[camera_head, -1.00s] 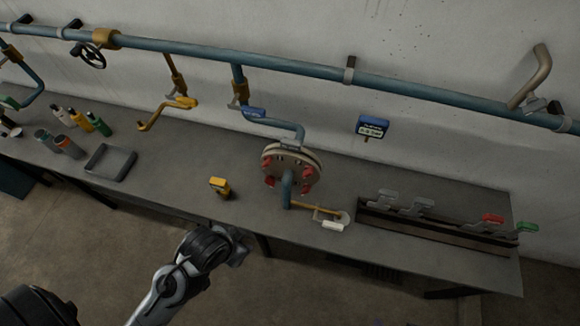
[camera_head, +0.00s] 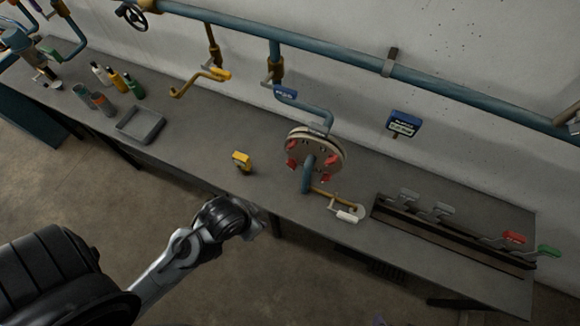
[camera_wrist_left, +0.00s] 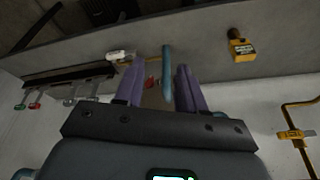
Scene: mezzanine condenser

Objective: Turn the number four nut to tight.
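A round flange (camera_head: 332,149) with several red nuts around its face stands on the bench at the end of a blue pipe; it is partly hidden behind the pipe stub (camera_head: 306,178). A red nut (camera_head: 291,162) shows on its left side. I cannot read any nut numbers. My left gripper (camera_head: 258,222) is in front of the bench edge, left of and apart from the flange. In the left wrist view its two purple fingers (camera_wrist_left: 158,88) are spread with nothing held; the blue stub (camera_wrist_left: 167,72) shows beyond them. My right gripper is not in view.
A yellow device (camera_head: 241,161) stands left of the flange. A grey tray (camera_head: 140,123) and several bottles are farther left. A blue sign (camera_head: 403,124) is behind. Bare bench lies between tray and yellow device.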

